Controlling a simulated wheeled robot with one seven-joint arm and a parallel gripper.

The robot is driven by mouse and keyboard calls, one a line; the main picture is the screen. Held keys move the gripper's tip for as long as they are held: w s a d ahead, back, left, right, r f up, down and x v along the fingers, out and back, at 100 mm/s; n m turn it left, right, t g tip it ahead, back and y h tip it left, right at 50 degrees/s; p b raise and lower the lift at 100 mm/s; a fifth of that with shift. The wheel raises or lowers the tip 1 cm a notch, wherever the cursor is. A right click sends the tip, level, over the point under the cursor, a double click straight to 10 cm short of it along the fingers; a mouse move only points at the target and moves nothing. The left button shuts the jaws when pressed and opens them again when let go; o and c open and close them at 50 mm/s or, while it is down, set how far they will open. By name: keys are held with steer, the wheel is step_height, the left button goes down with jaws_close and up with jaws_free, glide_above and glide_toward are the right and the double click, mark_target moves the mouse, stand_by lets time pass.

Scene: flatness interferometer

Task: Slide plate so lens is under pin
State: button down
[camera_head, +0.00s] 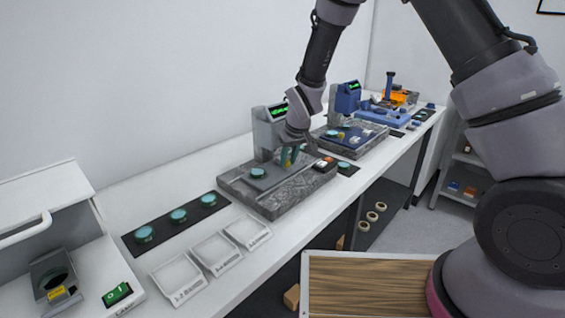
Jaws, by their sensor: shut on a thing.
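The nearer instrument has a grey column (268,134) with a lit green display, standing on a speckled granite base (275,203). A dark grey plate (268,183) lies on this base. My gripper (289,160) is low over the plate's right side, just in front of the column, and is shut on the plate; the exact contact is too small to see. The pin is hidden behind my gripper and wrist.
A dark strip (160,226) with several teal lenses lies left of the base. White trays (213,252) are in front of it. A small orange and white block (325,163) sits on the base's right end. A blue instrument (347,98) stands beyond.

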steer(key=shift+w+d, duration=0.2)
steer(key=c, duration=0.7)
jaws_free()
steer(key=shift+o, duration=0.2)
steer(key=v, duration=1)
steer(key=shift+s+r, duration=0.15)
steer(key=shift+r, duration=0.25)
